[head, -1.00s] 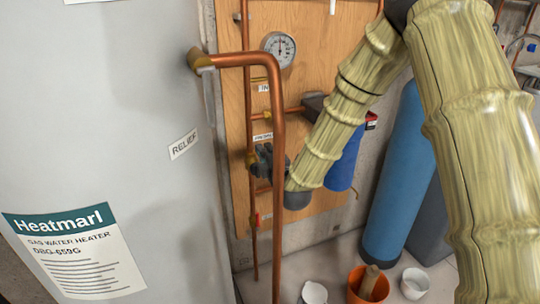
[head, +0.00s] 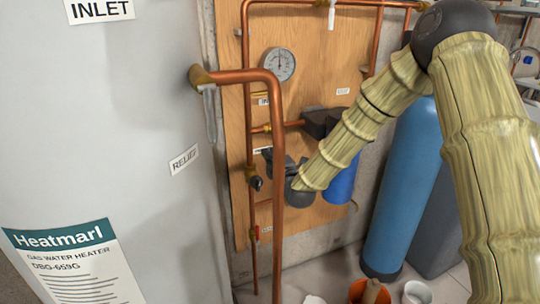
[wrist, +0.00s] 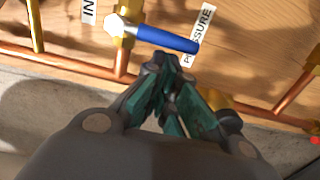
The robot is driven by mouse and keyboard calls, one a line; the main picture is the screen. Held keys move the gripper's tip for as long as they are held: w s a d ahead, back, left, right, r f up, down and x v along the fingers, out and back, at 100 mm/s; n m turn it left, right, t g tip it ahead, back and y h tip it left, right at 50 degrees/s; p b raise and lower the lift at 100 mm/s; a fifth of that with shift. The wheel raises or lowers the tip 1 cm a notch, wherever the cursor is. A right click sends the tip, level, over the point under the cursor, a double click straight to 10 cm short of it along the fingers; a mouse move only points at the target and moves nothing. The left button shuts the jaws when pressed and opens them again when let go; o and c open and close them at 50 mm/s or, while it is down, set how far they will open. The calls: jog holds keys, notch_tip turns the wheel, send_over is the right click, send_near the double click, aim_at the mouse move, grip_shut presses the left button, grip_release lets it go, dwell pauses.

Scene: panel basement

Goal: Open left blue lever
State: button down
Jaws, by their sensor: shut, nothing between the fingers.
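A blue lever (wrist: 165,38) shows at the top of the wrist view. It reaches right from a brass valve (wrist: 125,25) on a copper pipe, and its tip is near the PRESSURE label (wrist: 198,35). My gripper (wrist: 167,65) is shut and empty. Its fingertips are just below the lever in the wrist view; I cannot tell whether they touch it. In the head view my gripper (head: 269,158) is at the wooden board, behind the front copper pipe. I cannot make out the blue lever there.
A grey water heater (head: 130,130) fills the left. A copper pipe (head: 278,180) stands in front of the board (head: 325,75). A blue tank (head: 398,190) stands to the right.

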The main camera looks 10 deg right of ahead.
jog(key=shift+d+f+n, duration=0.1)
jog(key=shift+f+n, duration=0.15)
jog(key=shift+n, duration=0.15)
dwell(0.4)
